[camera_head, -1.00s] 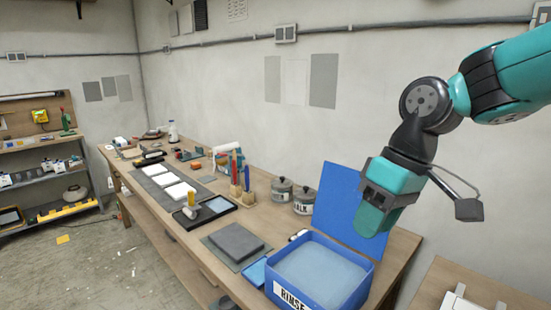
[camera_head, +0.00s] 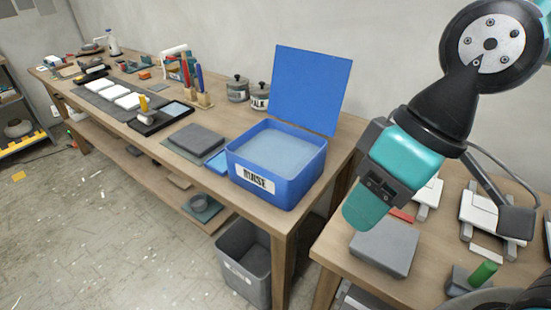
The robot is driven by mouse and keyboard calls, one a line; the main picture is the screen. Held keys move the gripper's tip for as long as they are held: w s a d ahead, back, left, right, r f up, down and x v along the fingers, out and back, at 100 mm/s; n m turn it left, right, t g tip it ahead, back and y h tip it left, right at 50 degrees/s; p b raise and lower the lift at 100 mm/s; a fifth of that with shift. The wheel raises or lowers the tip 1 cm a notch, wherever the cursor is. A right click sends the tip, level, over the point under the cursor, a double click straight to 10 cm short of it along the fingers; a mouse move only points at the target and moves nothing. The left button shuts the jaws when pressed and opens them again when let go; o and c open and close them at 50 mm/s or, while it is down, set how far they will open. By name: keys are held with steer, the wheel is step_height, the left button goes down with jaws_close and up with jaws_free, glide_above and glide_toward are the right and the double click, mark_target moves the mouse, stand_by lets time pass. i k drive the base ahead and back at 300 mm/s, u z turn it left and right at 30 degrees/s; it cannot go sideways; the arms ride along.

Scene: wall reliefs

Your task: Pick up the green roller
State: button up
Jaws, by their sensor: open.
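A small green cylinder (camera_head: 484,273), which looks like the green roller, rests on a dark grey block at the lower right, on the nearer wooden table. Its lower part is hard to make out. My gripper (camera_head: 369,203) is teal and black and points down at the right of centre. It is open, with nothing seen in it. It appears to the left of the green roller and above it, clear of it.
A blue bin labelled RINSE (camera_head: 275,165) with a raised lid stands on the long bench. A grey slab (camera_head: 384,248) and white fixtures (camera_head: 490,215) are on the nearer table. A grey bin (camera_head: 244,262) is on the floor below the bench.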

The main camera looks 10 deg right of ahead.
mark_target(478, 280)
steer(key=k, duration=0.45)
steer(key=z, duration=0.5)
steer(key=i, duration=0.25)
steer(key=z, duration=0.5)
